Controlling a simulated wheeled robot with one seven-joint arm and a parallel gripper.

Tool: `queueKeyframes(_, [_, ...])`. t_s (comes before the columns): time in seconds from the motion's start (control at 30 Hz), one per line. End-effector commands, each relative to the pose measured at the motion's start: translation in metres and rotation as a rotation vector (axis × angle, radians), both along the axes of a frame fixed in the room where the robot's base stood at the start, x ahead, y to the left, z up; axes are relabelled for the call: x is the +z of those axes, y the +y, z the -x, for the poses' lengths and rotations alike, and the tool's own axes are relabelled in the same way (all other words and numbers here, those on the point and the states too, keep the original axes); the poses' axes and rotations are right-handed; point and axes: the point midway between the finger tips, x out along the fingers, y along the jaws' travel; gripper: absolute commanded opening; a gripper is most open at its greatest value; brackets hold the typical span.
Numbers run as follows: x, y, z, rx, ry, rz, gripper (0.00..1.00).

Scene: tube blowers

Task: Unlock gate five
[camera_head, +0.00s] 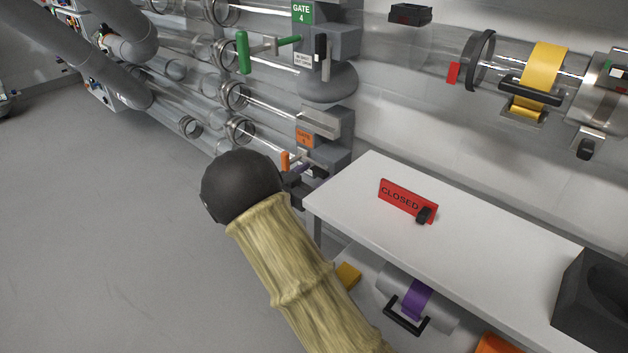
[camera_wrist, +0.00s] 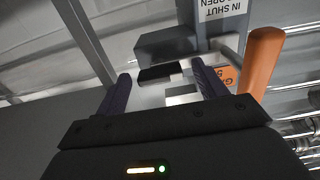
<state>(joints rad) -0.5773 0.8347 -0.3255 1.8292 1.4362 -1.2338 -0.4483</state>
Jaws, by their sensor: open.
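Gate five has an orange label (camera_head: 305,138) and an orange handle (camera_head: 285,161) on the lower tube, just beyond my wrist. In the wrist view the label (camera_wrist: 228,77) appears upside down, with the orange handle (camera_wrist: 263,62) to the right, outside my fingers. A black tab (camera_wrist: 160,73) on a pale metal fitting lies ahead, between the lines of my two dark purple fingers. My gripper (camera_wrist: 163,84) is open, with nothing visibly clamped. In the head view my wrist hides most of the gripper and part of the gate; whether the fingers touch the tab cannot be told.
Gate four, with a green handle (camera_head: 243,52) and a black latch (camera_head: 320,48), is above. A white shelf (camera_head: 480,225) with a red CLOSED sign (camera_head: 400,199) stands close to the right. A purple-banded carrier (camera_head: 418,298) sits below it. The floor at left is clear.

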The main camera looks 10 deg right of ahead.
Motion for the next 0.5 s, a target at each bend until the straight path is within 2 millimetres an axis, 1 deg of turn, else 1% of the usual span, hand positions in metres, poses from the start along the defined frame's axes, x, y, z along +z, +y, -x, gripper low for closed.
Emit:
queueKeyframes(0.23, [0.0005, -0.0012, -0.0007, 0.0, 0.0, 0.0, 0.71])
queueKeyframes(0.27, [0.0005, -0.0011, -0.0007, 0.0, 0.0, 0.0, 0.69])
queueKeyframes(0.3, [0.0004, -0.0011, -0.0007, 0.0, 0.0, 0.0, 0.61])
queueKeyframes(0.37, [0.0003, -0.001, -0.0006, 0.0, 0.0, 0.0, 0.49])
queueKeyframes(0.5, [0.0002, -0.0009, -0.0006, 0.0, 0.0, 0.0, 0.22])
